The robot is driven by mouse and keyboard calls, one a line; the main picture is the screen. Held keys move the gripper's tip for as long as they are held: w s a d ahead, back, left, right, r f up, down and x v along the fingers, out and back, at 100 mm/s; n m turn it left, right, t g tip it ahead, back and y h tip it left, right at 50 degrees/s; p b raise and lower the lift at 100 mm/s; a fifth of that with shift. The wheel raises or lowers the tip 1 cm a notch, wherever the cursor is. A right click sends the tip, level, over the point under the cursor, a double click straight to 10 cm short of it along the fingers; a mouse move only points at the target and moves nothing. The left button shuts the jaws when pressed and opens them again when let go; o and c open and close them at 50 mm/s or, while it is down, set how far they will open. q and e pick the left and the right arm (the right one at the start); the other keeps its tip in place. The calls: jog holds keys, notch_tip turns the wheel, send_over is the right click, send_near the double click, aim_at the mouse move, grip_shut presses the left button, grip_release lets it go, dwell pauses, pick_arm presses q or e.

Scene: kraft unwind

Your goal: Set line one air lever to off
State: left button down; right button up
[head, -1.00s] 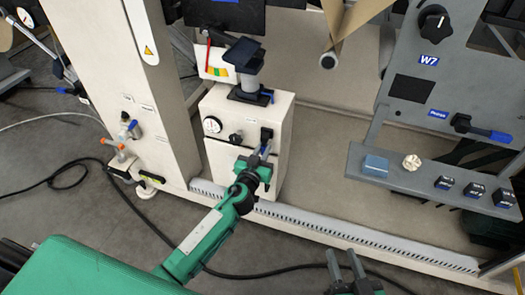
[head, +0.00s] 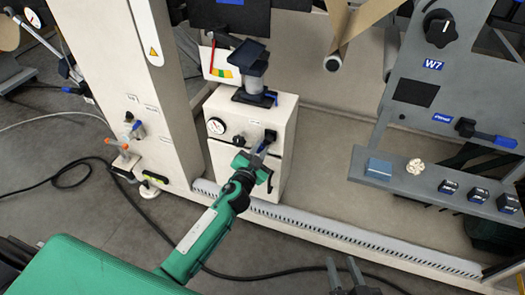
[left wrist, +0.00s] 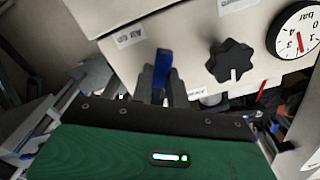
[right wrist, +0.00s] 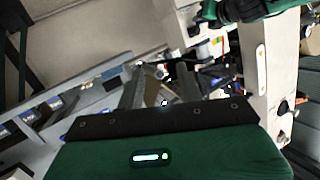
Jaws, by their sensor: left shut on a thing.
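The air lever (left wrist: 162,68) has a blue handle and sits on the front of the cream cabinet (head: 222,160), beside a printed label in the left wrist view. My left gripper (left wrist: 163,84) is shut on this blue handle, with one dark finger on each side. In the head view my left gripper (head: 260,158) is at the right part of the cabinet front and mostly hides the handle. My right gripper (head: 346,270) is low in the head view. Its fingers (right wrist: 160,86) are apart with nothing between them in the right wrist view.
A black knob (left wrist: 232,62) and a round pressure gauge (left wrist: 296,30) are beside the lever. A cream column (head: 165,90) stands left of the cabinet. A grey panel with a shelf (head: 345,165) is at right. A slotted rail (head: 330,228) and black cable run along the floor.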

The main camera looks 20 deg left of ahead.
pick_arm(q)
jog(key=shift+a+r+m, duration=0.15)
jog(key=shift+r+m, duration=0.05)
jog(key=shift+m, duration=0.4)
jog(key=m+p, duration=0.1)
jog(key=m, duration=0.1)
jog(key=a+r+m, duration=0.1)
jog(key=m, duration=0.1)
jog(key=shift+r+m+p, duration=0.1)
jog(key=shift+m+p, duration=0.2)
jog(key=shift+p, duration=0.05)
jog(key=m, duration=0.1)
jog(key=r+m+p, duration=0.1)
jog(key=m, duration=0.1)
jog(key=shift+a, duration=0.25)
jog(key=shift+r+m+p, duration=0.2)
jog(key=shift+m+p, duration=0.1)
jog(key=shift+m, duration=0.5)
jog(key=shift+r+m+p, duration=0.2)
jog(key=shift+m+p, duration=0.1)
jog(key=shift+m, duration=0.5)
pick_arm(e)
jog(key=s+d+f+g+h, duration=0.2)
jog(key=d+g+h, duration=0.1)
jog(key=d+g, duration=0.2)
jog(key=shift+d+g, duration=0.4)
jog(key=shift+d, duration=0.15)
jog(key=shift+s+f, duration=0.1)
jog(key=shift+s, duration=0.05)
